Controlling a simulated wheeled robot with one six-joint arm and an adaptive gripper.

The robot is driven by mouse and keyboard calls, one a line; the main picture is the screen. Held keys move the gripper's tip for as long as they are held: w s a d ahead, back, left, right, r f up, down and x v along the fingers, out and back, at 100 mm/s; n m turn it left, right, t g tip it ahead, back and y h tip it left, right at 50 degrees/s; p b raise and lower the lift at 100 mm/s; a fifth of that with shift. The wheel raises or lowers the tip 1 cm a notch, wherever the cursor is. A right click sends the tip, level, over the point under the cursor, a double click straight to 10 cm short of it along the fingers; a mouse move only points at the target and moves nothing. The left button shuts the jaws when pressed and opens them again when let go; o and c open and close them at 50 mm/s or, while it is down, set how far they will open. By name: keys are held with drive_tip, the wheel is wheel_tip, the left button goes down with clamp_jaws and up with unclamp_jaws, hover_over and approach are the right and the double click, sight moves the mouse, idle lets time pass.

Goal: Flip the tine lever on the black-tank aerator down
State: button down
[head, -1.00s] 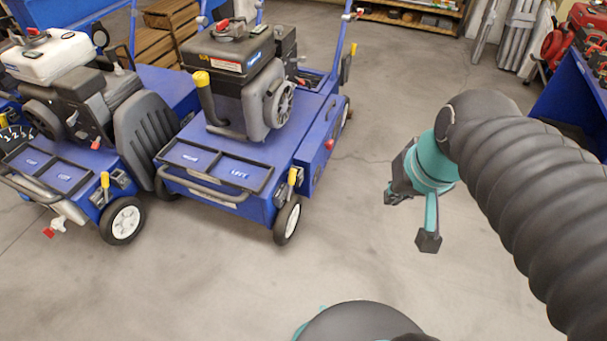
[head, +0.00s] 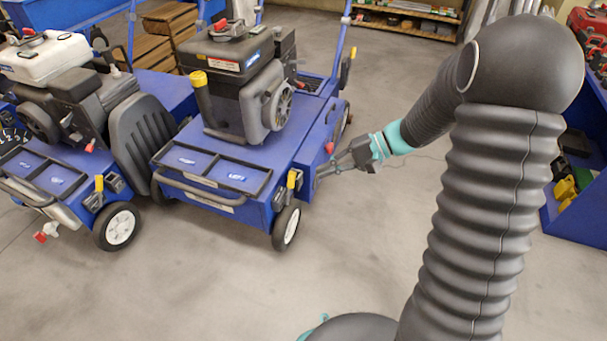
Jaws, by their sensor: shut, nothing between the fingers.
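The black-tank aerator (head: 235,195) is blue with a black engine and tank (head: 228,55), standing in the middle left of the head view. A yellow-gripped lever (head: 292,179) stands upright at its front right corner, beside a small dark plate. A red knob (head: 330,147) sits on its right side. Which of these is the tine lever I cannot read from any label. My gripper (head: 319,181) is shut and empty. Its fingertips point left, close to the aerator's right side and just right of the yellow lever; whether they touch the body is unclear.
A white-tank aerator (head: 55,58) with its own yellow lever (head: 99,184) stands close on the left. A blue bench or bin (head: 575,215) stands at the right. A shelf (head: 408,25) is at the back. The concrete floor in front is clear.

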drive_tip(key=w+f+m+t+y+b, duration=0.1)
drive_tip(key=w+f+m+t+y, duration=0.25)
drive_tip(key=w+f, duration=0.55)
drive_tip(key=m+t+y+b, duration=0.1)
drive_tip(key=m+t+y, duration=0.1)
drive_tip(key=m+t, duration=0.15)
approach(290, 188)
drive_tip(key=w+d+r, duration=0.1)
drive_tip(key=w+d, duration=0.3)
drive_tip(key=shift+s+r+n+h, duration=0.1)
drive_tip(key=shift+r+n+h, duration=0.15)
drive_tip(key=shift+n, duration=0.15)
drive_tip(key=x, duration=1)
